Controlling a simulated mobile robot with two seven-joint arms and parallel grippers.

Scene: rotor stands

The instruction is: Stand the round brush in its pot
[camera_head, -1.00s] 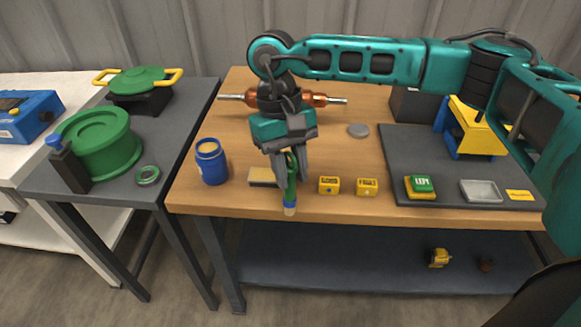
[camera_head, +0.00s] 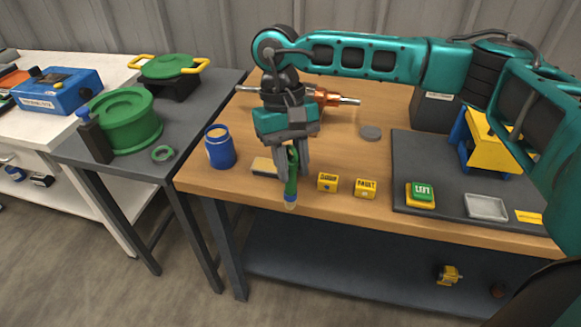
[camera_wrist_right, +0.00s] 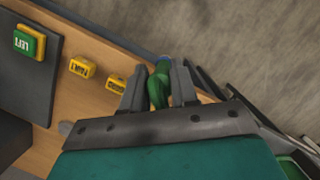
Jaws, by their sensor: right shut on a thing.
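My right gripper (camera_head: 292,170) is shut on the green handle of the round brush (camera_head: 291,187) near the front edge of the wooden table. The brush hangs roughly upright, its pale, blue-banded end pointing down. In the right wrist view the green brush (camera_wrist_right: 159,85) sits between the two fingers (camera_wrist_right: 158,88). The pot (camera_head: 220,148) is a blue cylinder with an open top, standing on the table to the left of the gripper, apart from the brush. My left gripper is not in view.
A flat pale block (camera_head: 264,166) lies just left of the gripper. Two yellow blocks (camera_head: 327,182) (camera_head: 365,188) stand to its right. A copper rotor (camera_head: 322,96) lies behind. A dark mat (camera_head: 452,180) carries a green-topped LEFT block (camera_head: 421,193) and a grey tray (camera_head: 487,207).

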